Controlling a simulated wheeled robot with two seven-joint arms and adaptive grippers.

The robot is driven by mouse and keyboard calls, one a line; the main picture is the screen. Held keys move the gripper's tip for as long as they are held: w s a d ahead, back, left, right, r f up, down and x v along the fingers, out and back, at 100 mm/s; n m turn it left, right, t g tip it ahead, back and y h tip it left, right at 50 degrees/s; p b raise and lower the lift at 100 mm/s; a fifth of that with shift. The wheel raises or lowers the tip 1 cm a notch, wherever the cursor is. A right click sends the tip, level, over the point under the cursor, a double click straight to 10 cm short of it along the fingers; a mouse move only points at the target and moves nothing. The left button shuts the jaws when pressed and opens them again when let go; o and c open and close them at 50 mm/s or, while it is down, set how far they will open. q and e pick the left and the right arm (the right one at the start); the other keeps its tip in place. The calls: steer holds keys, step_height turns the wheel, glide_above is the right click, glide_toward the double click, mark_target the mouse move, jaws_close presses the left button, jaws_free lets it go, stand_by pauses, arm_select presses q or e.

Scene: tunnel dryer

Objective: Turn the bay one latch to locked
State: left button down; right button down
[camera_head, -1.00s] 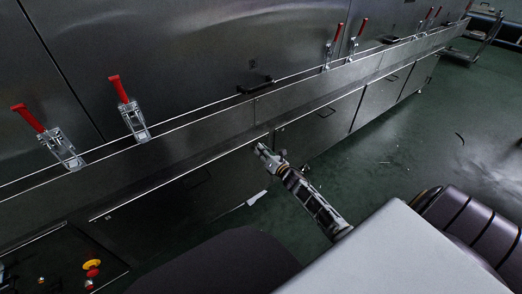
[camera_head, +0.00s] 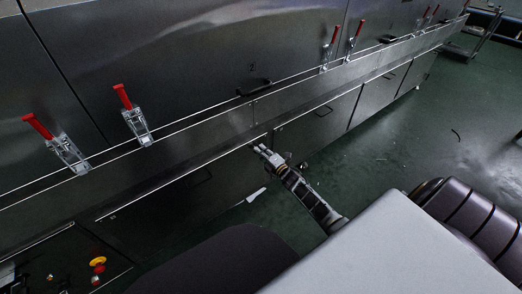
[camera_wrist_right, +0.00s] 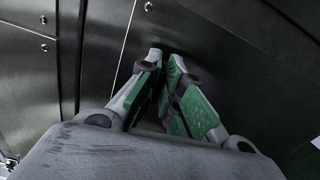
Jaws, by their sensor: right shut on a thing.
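My right gripper (camera_head: 259,148) is at the dark steel front of the dryer, near the seam between two lower panels. In the right wrist view its two green-padded fingers (camera_wrist_right: 168,72) converge, with their tips close together against the dark metal. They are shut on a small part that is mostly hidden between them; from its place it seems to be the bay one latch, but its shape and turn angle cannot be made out. My left gripper is not in view.
Red-handled clamps (camera_head: 136,115) stand along the ledge, with more (camera_head: 331,48) farther right. A black handle (camera_head: 254,88) is on the upper panel. A control panel with a red and yellow button (camera_head: 98,265) is at lower left. The green floor (camera_head: 400,150) is mostly clear.

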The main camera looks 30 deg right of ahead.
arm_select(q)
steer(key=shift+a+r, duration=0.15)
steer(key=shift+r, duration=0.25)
arm_select(e)
steer(key=shift+m, duration=0.5)
steer(key=shift+f, duration=0.1)
steer(key=c, duration=1.6)
jaws_free()
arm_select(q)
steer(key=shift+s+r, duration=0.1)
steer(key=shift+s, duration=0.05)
arm_select(e)
steer(key=shift+s, duration=0.2)
steer(key=s+d, duration=0.1)
steer(key=s, duration=1)
steer(key=shift+s, duration=0.3)
steer(key=shift+m, duration=0.3)
